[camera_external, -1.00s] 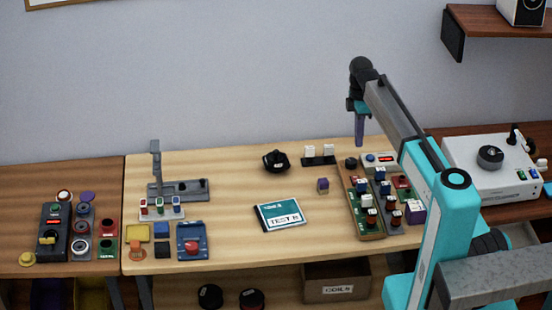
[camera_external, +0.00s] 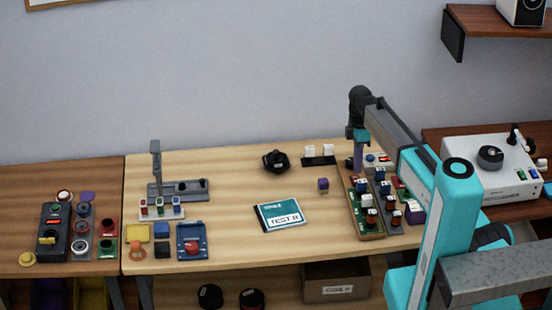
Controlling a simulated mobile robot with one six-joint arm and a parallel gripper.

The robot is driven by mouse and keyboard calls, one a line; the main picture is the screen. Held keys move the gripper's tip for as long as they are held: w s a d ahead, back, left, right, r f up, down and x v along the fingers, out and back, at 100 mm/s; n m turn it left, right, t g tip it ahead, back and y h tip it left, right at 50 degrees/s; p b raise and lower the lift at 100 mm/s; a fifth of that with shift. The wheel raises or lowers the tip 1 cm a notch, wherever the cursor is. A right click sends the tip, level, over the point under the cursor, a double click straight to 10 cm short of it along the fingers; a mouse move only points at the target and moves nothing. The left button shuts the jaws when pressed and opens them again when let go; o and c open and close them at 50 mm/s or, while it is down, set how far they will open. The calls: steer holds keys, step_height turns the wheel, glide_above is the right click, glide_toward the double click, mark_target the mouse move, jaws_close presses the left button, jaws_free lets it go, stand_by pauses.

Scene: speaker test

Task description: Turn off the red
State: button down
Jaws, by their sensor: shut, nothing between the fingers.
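My gripper (camera_external: 358,165) is shut and empty. It points down at the far end of the wooden switch board (camera_external: 372,236) at the right of the table. Whether its tip touches anything there is too small to tell. A box with a lit red display (camera_external: 385,159) sits just right of the gripper. Several switches with red, white and blue parts stand on the boards, among them a red one (camera_external: 371,220) near the front. A red button (camera_external: 192,246) sits in a blue tray (camera_external: 181,229).
A TEST B booklet (camera_external: 279,215) lies mid-table. A small purple block (camera_external: 323,185), a black knob (camera_external: 276,161) and a white-switch stand (camera_external: 319,155) are left of the boards. A white device (camera_external: 490,168) stands at right. The table's middle is mostly clear.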

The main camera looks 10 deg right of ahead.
mark_target(354, 180)
steer(key=shift+s+f+p, duration=0.15)
steer(key=shift+f+p, duration=0.15)
steer(key=shift+f, duration=0.55)
steer(key=shift+s+f+p, duration=0.1)
steer(key=shift+f+p, duration=0.15)
steer(key=shift+f, duration=0.6)
steer(key=shift+f, duration=0.1)
